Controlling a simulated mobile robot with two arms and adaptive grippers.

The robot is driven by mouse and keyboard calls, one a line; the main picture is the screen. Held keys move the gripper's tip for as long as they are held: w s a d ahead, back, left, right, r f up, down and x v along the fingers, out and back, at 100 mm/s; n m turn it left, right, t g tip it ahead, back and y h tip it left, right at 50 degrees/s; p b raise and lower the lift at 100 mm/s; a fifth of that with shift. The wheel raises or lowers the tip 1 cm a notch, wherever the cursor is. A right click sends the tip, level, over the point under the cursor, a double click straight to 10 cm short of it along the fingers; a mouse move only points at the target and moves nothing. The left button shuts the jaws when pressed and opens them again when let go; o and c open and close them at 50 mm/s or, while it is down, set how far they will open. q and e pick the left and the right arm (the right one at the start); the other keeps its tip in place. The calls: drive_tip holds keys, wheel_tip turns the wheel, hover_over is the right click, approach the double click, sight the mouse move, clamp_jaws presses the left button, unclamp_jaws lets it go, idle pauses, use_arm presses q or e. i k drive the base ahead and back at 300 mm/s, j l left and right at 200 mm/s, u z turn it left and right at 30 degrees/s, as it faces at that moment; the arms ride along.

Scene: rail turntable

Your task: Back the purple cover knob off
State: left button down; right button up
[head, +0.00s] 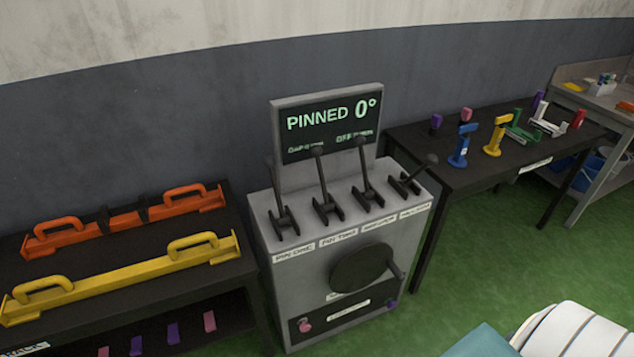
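The control console (280,277) stands in the middle of the head view. A dark cover panel (350,322) sits low on its front, under a round black handwheel (360,268). A small purple knob (393,304) is at the panel's right end, and a pink knob (305,325) is at its left end. Both knobs look seated on the panel. Neither gripper shows in this view, and nothing touches the purple knob.
Levers (322,190) rise from the console top under a screen (330,122) reading "PINNED 0°". A black table (460,182) at right bears colored tools. A left bench (235,265) bears yellow (130,275) and orange (125,221) handled bars.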

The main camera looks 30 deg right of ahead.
sight(391, 304)
drive_tip(key=z, duration=1.1)
